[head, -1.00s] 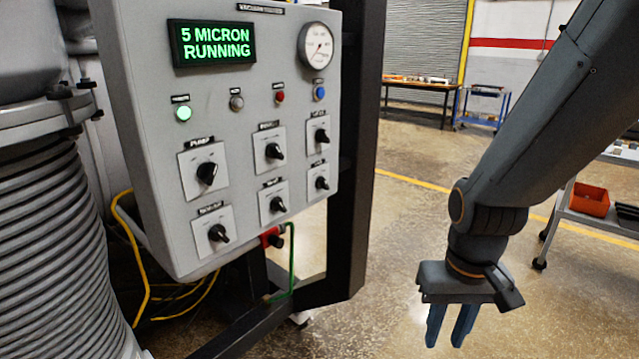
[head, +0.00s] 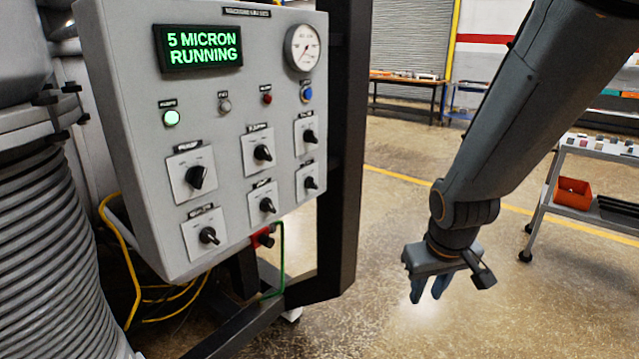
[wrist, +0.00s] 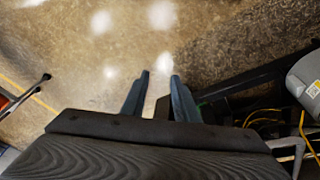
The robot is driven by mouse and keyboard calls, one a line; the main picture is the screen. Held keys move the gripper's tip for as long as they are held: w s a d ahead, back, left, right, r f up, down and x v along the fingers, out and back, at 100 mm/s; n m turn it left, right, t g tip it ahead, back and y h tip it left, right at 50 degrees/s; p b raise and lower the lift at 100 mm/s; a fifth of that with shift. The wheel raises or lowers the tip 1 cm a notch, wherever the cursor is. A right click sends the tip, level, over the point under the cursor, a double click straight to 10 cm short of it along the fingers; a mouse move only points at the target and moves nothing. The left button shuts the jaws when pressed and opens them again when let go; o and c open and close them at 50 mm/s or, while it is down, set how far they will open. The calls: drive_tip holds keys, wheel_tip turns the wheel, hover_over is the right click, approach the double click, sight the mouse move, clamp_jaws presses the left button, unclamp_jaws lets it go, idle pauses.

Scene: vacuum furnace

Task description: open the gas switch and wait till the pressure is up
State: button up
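The grey control panel (head: 118,125) stands at the left in the head view. It has several black rotary switches, among them a top-left one (head: 196,177), a top-right one (head: 309,137) and a bottom-right one (head: 310,183). The labels are too small to tell which is the gas switch. The display (head: 199,49) reads "5 MICRON RUNNING". A round pressure gauge (head: 302,48) is at the panel's top right. My gripper (head: 428,300) hangs fingers down, right of and below the panel, touching nothing. Its fingers (wrist: 160,78) are parted and empty in the wrist view.
A lit green lamp (head: 171,118) and a blue button (head: 306,93) are on the panel. A dark post (head: 342,150) stands between panel and gripper. A red valve (head: 262,238) with green tubing is under the panel. A cart with an orange bin (head: 572,193) stands right.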

drive_tip(key=w+r+n+t+p, duration=0.1)
drive_tip(key=w+n+t+p, duration=0.15)
drive_tip(key=w, duration=0.75)
drive_tip(key=n+t+y+p, duration=0.5)
drive_tip(key=n+y, duration=0.7)
drive_tip(key=y, duration=0.3)
approach(315, 184)
drive_tip(key=p+x, duration=0.2)
drive_tip(key=x, duration=0.4)
drive_tip(key=shift+w+a, duration=0.15)
drive_tip(key=shift+a, duration=0.15)
drive_tip(key=shift+w+a+p, duration=0.35)
drive_tip(key=shift+w+a, duration=0.1)
drive_tip(key=shift+a, duration=0.05)
clamp_jaws()
